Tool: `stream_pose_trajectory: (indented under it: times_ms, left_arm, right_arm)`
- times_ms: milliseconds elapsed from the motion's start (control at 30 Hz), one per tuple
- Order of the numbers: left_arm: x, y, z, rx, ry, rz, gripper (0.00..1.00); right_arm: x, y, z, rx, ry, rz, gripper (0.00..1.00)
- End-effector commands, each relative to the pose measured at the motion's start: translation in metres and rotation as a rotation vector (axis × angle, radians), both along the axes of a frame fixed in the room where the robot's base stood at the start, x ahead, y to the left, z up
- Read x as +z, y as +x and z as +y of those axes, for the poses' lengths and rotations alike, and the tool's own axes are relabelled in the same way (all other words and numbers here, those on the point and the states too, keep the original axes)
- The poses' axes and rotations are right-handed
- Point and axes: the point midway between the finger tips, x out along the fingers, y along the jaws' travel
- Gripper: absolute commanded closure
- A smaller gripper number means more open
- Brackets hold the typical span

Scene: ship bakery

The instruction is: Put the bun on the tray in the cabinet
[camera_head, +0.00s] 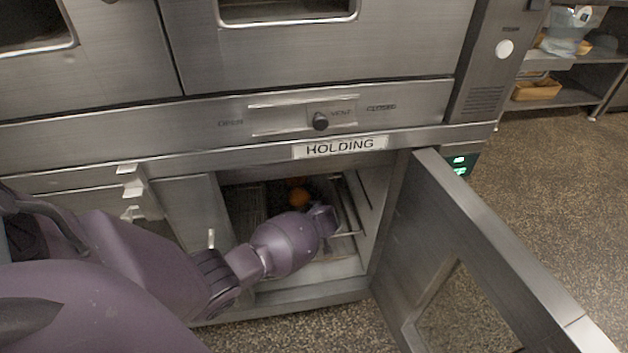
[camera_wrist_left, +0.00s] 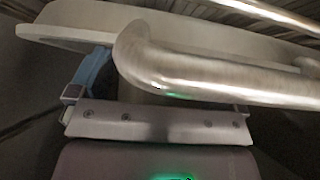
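The bun (camera_head: 299,196) is a small orange-brown round thing inside the open cabinet (camera_head: 362,268) marked HOLDING. What it rests on is too dark to make out; I cannot make out the tray clearly. My left arm reaches through the cabinet opening, with the left gripper (camera_head: 323,217) inside, just right of and nearer than the bun. Its fingers are not clear in the head view. In the left wrist view a thick metal rail crosses in front of the gripper and hides much of it; one blue finger part shows at left. My right gripper is not in view.
The cabinet door (camera_head: 430,225) stands open to the right of the opening. Wire racks (camera_head: 347,205) line the cabinet's inside. A vent knob (camera_head: 320,121) sits above the HOLDING label (camera_head: 340,147). Speckled floor is free at the right, before a shelf (camera_head: 570,97).

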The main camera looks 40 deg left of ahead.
Motion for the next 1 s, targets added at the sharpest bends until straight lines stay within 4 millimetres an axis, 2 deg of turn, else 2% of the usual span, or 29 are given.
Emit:
stream_pose_trajectory:
  times_ms: [233, 367, 567, 800, 1000]
  left_arm:
    - [0.001, 0.0, 0.0, -0.001, 0.0, -0.001, 0.0]
    - [0.008, -0.001, -0.004, -0.001, -0.002, -0.005, 0.0]
    - [0.037, -0.012, -0.021, -0.001, -0.003, -0.015, 0.0]
    - [0.069, -0.034, -0.046, 0.001, -0.002, -0.014, 0.0]
    - [0.083, -0.048, -0.06, 0.0, -0.002, -0.008, 0.0]
  right_arm:
    - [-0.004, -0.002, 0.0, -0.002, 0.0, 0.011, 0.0]
    - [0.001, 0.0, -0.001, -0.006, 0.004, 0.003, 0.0]
    - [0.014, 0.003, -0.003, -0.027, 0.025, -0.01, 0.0]
    - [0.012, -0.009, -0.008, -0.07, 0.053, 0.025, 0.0]
    - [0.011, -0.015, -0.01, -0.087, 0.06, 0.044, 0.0]
